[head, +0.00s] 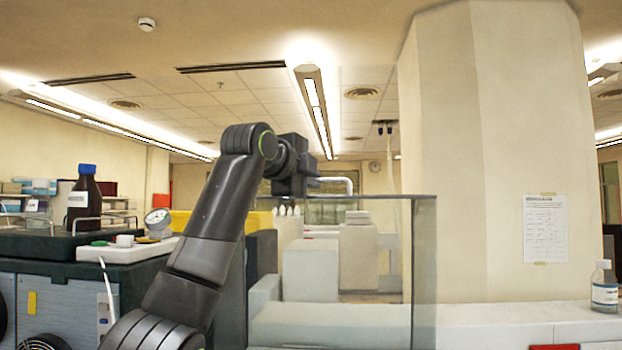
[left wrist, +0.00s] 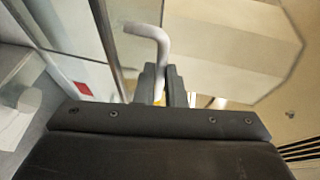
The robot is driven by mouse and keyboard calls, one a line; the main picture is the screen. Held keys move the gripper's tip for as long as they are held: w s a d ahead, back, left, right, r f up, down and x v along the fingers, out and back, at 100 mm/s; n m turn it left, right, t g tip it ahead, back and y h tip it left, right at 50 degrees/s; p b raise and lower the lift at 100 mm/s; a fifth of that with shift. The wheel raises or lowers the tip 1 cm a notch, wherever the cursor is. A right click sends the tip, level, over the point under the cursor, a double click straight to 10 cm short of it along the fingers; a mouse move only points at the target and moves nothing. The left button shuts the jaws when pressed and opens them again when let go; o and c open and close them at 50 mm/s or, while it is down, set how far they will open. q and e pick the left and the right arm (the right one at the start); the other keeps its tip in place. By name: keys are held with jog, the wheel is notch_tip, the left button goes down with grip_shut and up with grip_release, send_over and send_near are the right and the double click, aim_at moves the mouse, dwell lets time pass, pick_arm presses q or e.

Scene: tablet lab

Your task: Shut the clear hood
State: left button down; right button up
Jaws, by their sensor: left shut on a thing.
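The clear hood (head: 375,270) is a see-through panel with grey edges, right of the middle in the head view. It stands roughly upright, and machine parts show through it. Its pale bent handle (head: 346,181) is at the top edge and shows large in the left wrist view (left wrist: 150,32). My left gripper (head: 314,182) reaches up from the lower left and is shut on the handle. In the left wrist view, its two dark fingers (left wrist: 162,84) close around the handle's bar. The hood's lower edge is out of view. My right gripper is not in view.
A wide pillar (head: 490,150) stands behind on the right. A small clear bottle (head: 604,290) stands at the far right.

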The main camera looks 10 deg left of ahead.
pick_arm(q)
jog(key=s+f+m+t+h+b, duration=0.2)
jog(key=s+f+t+b, duration=0.3)
jog(key=s+f+b, duration=1.5)
jog(key=shift+s+f+m+t+h+b, duration=0.5)
jog(key=shift+s+b, duration=1.1)
jog(key=shift+b, duration=6.7)
jog(key=shift+r, duration=0.25)
jog(key=c, duration=1.5)
grip_release()
jog(key=shift+g, duration=0.3)
